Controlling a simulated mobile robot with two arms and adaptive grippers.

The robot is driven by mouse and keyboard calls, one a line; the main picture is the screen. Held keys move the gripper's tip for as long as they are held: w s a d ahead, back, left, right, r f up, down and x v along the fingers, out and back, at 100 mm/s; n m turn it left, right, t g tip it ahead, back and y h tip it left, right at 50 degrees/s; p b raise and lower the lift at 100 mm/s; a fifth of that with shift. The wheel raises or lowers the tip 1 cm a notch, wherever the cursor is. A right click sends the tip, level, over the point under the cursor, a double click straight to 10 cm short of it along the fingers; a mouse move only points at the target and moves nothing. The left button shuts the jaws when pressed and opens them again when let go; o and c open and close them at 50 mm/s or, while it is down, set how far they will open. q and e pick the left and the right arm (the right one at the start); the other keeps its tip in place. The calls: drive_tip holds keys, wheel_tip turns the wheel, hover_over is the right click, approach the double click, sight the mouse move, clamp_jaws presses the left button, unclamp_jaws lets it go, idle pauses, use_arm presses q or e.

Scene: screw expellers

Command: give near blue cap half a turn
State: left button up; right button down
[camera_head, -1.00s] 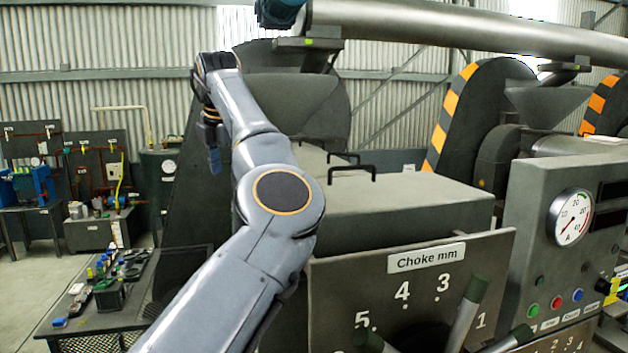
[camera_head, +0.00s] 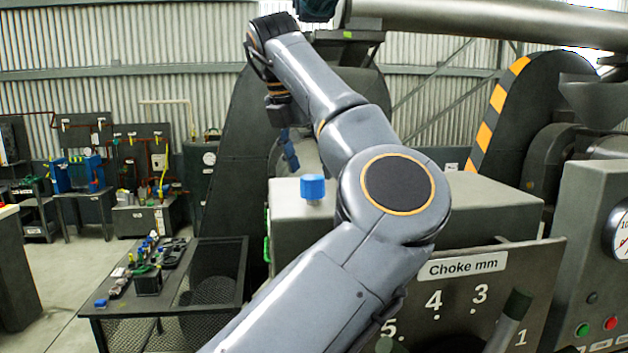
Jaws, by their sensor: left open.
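A blue cap (camera_head: 313,188) stands upright on a short pale stem on top of the grey machine housing, in the middle of the head view, just left of my left elbow. My left arm rises from the bottom, bends at the elbow and reaches away from me. My left gripper (camera_head: 289,150) hangs at its far end, pointing down, open. In the picture it is above and slightly left of the blue cap, and apart from it. How far it is from the cap in depth I cannot tell. My right gripper is not in view.
A Choke mm panel (camera_head: 462,284) with lever handles stands at the lower right, beside a control panel (camera_head: 590,250) with buttons and a gauge. A dark mesh table (camera_head: 210,262) with small parts stands at the left. A large pipe (camera_head: 480,20) crosses the top right.

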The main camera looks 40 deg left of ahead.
sight(311, 177)
use_arm(q)
drive_tip(key=shift+x, duration=1.9)
drive_tip(key=shift+a, duration=0.15)
drive_tip(key=shift+s, duration=0.1)
drive_tip(key=c, duration=1.1)
